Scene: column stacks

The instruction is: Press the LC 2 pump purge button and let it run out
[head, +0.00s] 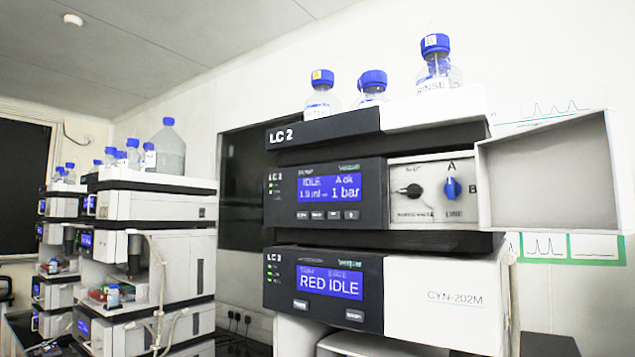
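The LC 2 pump (281,210) is the upper dark-fronted module in the middle of the head view. Its blue display (329,189) reads IDLE, A ok and 1 bar. A row of small dark buttons (326,215) runs below the display; their labels are too small to read, so I cannot tell which is purge. Right of it is a light valve panel (420,174) with a black knob (411,190) and a blue knob (452,187) between marks A and B. Neither gripper is in view.
An open panel or door (548,170) sticks out right of the valve panel. Below the pump, another LC 2 module (280,293) shows RED IDLE. Blue-capped bottles (371,88) stand on top. Other instrument stacks (150,205) stand at left.

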